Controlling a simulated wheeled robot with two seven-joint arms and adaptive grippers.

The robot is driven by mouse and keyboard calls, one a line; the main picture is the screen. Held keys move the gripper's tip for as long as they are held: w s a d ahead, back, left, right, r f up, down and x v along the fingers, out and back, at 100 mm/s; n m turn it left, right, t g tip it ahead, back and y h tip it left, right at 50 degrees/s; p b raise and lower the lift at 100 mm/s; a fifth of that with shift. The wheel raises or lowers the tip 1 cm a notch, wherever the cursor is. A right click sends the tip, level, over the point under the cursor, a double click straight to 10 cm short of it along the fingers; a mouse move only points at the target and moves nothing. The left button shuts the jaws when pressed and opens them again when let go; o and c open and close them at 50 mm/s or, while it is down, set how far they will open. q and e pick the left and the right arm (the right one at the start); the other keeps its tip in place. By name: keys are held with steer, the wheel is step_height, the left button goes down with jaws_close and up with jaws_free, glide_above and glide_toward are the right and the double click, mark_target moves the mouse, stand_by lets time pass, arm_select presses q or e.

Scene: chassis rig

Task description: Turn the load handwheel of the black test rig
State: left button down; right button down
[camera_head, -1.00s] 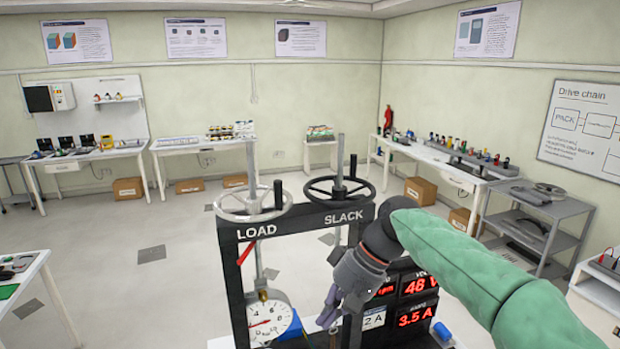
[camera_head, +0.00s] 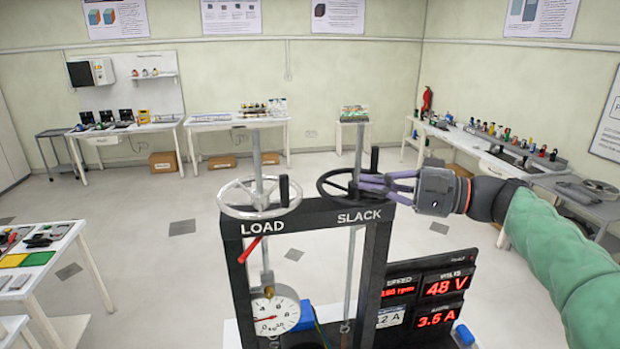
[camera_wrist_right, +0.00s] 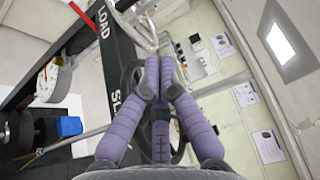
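The black test rig (camera_head: 235,270) stands in front of me. The grey load handwheel (camera_head: 228,211), with a dark upright knob, sits on its left top above the word LOAD. It also shows at the top of the right wrist view (camera_wrist_right: 147,42). The black slack handwheel (camera_head: 325,190) is at the right. My right gripper (camera_head: 361,183) reaches in from the right over the slack wheel. Its purple fingertips (camera_wrist_right: 160,70) are drawn together beside that wheel's spindle; contact is unclear. Nothing visible is held. It is apart from the load wheel. My left gripper is out of view.
A round dial gauge (camera_head: 276,315) hangs below the load wheel, beside a red pointer (camera_head: 248,249). Red-lit displays (camera_head: 445,285) stand at the right. A side table (camera_head: 60,240) is at the left. Open floor lies behind the rig.

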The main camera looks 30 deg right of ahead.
steer(key=s+a+p+x, duration=0.2)
steer(key=p+x, duration=0.2)
steer(key=x, duration=0.7)
steer(key=shift+w+f, duration=0.1)
steer(key=shift+s+a+b, duration=0.25)
steer(key=shift+a+b, duration=0.5)
steer(key=shift+b, duration=0.35)
